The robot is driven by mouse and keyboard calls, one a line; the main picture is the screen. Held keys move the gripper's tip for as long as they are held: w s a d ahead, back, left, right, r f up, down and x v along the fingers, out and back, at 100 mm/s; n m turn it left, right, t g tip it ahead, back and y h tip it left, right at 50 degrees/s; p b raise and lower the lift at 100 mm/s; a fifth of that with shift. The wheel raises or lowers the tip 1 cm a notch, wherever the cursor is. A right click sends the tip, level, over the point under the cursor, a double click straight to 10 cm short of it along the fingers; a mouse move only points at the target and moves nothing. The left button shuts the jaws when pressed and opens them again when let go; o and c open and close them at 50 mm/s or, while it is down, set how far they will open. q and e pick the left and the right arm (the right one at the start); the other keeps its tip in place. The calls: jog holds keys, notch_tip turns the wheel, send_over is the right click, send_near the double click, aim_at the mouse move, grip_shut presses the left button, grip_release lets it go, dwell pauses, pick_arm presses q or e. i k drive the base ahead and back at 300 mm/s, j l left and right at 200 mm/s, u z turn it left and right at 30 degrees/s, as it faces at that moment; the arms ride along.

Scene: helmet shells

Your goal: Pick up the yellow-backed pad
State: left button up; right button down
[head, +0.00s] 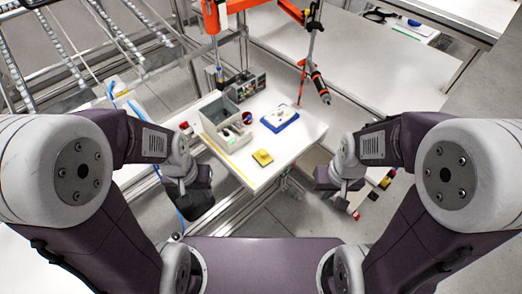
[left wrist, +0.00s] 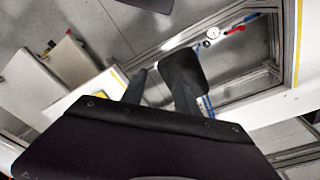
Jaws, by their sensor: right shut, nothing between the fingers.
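The yellow-backed pad (head: 262,157) lies flat near the front edge of the white table (head: 285,158) in the head view. My left gripper (head: 196,208) is to the left of the table and nearer to me, away from the pad. In the left wrist view its two dark fingers (left wrist: 162,82) stand apart with nothing visible between them. My right gripper (head: 345,203) is to the right of the table, shut and empty, away from the pad. The pad is not seen in the left wrist view.
A grey bin (head: 216,111) with small items stands on the table's left side. A blue tray (head: 281,123) holding a white item lies behind the pad. An orange-and-black tool (head: 319,87) hangs above the table's back right. The table is clear right of the pad.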

aim_at(262, 156)
jog(key=i+l+u, duration=0.2)
jog(key=i+l, duration=0.2)
jog(key=l, duration=0.2)
jog(key=i+l+u, duration=0.15)
jog(key=l, duration=0.2)
